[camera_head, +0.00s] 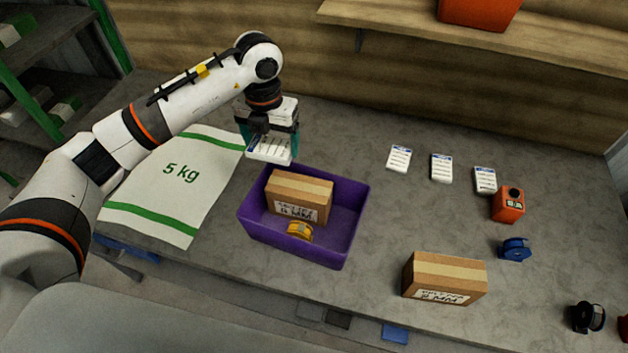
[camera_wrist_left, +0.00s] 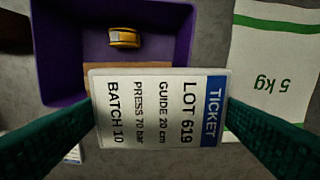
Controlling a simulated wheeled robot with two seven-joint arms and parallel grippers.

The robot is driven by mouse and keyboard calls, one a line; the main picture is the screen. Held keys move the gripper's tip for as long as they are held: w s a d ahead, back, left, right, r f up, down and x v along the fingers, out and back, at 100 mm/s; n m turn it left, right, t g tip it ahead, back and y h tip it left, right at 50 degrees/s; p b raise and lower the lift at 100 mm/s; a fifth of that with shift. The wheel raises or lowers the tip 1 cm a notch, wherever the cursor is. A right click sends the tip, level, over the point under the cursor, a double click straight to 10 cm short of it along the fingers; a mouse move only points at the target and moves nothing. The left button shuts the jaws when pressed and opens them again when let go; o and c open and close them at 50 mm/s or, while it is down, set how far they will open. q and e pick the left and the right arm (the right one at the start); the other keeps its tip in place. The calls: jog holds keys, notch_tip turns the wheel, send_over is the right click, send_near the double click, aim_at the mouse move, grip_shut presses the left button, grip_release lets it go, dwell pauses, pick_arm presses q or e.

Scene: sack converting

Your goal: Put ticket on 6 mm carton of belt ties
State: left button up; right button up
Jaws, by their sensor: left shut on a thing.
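My left gripper (camera_head: 270,138) is shut on a white ticket (camera_head: 268,150) with a blue header, held above the table at the back left of the purple crate. In the left wrist view the ticket (camera_wrist_left: 155,108) sits between the green fingers and reads LOT 619, GUIDE 20 cm, PRESS 70 bar, BATCH 10. One brown carton (camera_head: 301,188) stands in the purple crate (camera_head: 348,215); the ticket partly hides it in the wrist view. Another carton (camera_head: 445,270) stands on the table at the front right. Both have white labels too small to read surely. My right gripper is out of view.
A yellow tape roll (camera_head: 300,231) lies in the crate. A sack marked 5 kg (camera_head: 178,185) lies left. Three tickets (camera_head: 399,158) (camera_head: 441,167) (camera_head: 485,180), an orange device (camera_head: 508,204), a blue roll (camera_head: 515,249) and a black roll (camera_head: 586,316) are on the right.

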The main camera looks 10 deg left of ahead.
pick_arm(q)
jog(key=p, duration=0.1)
send_over(275, 180)
notch_tip(275, 180, down, 5)
jog(key=shift+a+f, duration=0.15)
jog(key=shift+f, duration=0.05)
notch_tip(275, 180, down, 4)
jog(key=shift+r+p, duration=0.2)
jog(key=shift+p, duration=0.6)
jog(key=shift+f, duration=0.2)
jog(key=shift+f+b, duration=0.25)
jog(key=shift+b, duration=0.15)
jog(key=o, duration=0.8)
jog(key=shift+r+p, duration=0.4)
jog(key=shift+r, duration=0.15)
notch_tip(275, 180, up, 11)
jog(key=b, duration=0.3)
jog(key=shift+f, duration=0.2)
jog(key=shift+r, duration=0.5)
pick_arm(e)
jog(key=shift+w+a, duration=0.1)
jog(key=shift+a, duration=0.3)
